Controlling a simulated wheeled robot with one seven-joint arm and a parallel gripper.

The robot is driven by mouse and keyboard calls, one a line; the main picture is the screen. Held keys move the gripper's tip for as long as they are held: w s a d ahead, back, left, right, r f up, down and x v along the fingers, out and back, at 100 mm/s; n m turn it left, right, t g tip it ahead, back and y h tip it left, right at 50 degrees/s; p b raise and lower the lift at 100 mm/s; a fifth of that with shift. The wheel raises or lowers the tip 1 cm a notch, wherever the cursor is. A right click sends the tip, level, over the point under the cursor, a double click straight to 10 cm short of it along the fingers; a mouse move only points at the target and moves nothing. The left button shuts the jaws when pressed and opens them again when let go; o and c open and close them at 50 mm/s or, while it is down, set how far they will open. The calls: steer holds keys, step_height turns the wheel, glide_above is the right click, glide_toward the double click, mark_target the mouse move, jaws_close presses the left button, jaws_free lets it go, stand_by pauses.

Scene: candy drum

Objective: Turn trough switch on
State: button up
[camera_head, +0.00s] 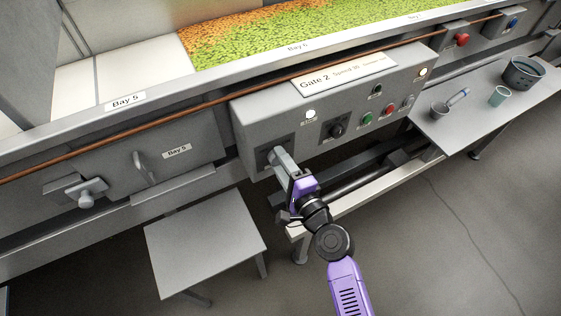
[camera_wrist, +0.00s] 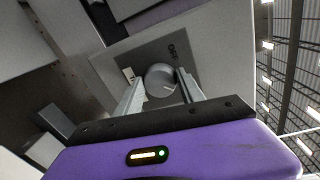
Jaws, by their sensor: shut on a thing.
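The trough switch is a round grey knob (camera_wrist: 161,80) on a dark square plate (camera_wrist: 178,50) in the wrist view. The word "ON" is printed on the plate, and a light line marks the knob's face. My gripper (camera_wrist: 163,92) has its two fingers on either side of the knob, shut on it. In the head view my gripper (camera_head: 279,158) reaches the dark plate at the left end of the grey Gate 2 control box (camera_head: 249,123). The fingers hide most of the knob there.
The box carries a lit white lamp (camera_head: 310,115), a black knob (camera_head: 337,130), and green (camera_head: 367,119) and red (camera_head: 389,108) buttons. A grey stool (camera_head: 205,245) stands left of my arm. A side table (camera_head: 455,133) holds cups at right.

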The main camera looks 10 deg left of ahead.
steer(key=shift+m, duration=0.3)
stand_by(0.4)
steer(key=o, duration=1.4)
steer(key=shift+c, duration=0.2)
steer(key=v, duration=0.7)
steer(key=shift+s+d, duration=0.3)
